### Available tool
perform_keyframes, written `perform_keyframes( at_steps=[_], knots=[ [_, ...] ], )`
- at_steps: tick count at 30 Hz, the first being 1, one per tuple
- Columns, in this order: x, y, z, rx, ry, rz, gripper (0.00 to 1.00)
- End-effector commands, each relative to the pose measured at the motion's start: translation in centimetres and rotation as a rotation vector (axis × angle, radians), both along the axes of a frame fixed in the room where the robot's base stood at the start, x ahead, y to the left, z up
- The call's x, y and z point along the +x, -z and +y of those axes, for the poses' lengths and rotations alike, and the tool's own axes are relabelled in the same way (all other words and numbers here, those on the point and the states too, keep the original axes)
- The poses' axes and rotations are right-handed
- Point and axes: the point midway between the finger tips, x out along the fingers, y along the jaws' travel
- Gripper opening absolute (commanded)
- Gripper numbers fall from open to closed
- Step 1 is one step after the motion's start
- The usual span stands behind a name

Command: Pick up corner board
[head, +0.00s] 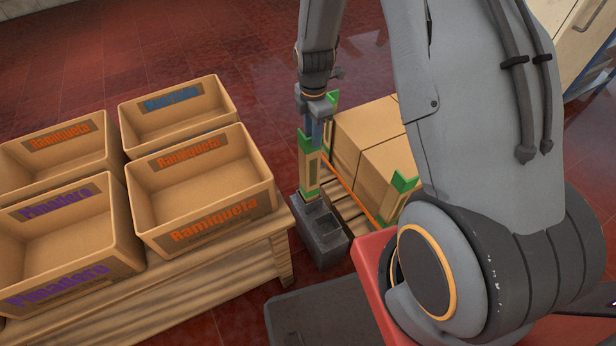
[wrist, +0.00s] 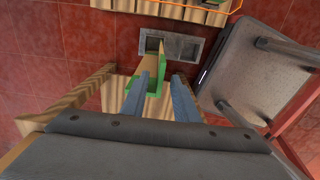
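A corner board (head: 309,172), tan with a green end, stands upright in a hollow of a grey concrete block (head: 322,238). In the wrist view the corner board (wrist: 155,78) shows its green L-shaped top, and its foot is in the left hollow of the block (wrist: 181,47). My gripper (head: 315,130) is right above the board, pointing down. In the wrist view its blue fingers (wrist: 165,76) are apart. The left finger overlaps the board's green top; the right finger is clear of it. I cannot tell whether the left finger touches the board.
Cartons (head: 360,140) with green corner pieces and an orange strap stand on a pallet just right of the block. Open labelled bins (head: 205,190) sit on a wooden stand (head: 230,265) at left. A dark platform (wrist: 262,70) lies close to the block.

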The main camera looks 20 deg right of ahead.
Motion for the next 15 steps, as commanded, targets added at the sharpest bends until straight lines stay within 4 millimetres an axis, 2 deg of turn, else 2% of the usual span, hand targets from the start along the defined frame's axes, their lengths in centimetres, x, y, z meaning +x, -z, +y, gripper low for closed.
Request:
perform_keyframes(
  at_steps=[10, 15],
  knots=[
    [-0.1, 3.3, -0.1, 0.0, -0.002, 0.003, 0.27],
    [-0.1, 5.5, -0.3, 0.0, -0.001, 0.003, 0.27]
  ],
)
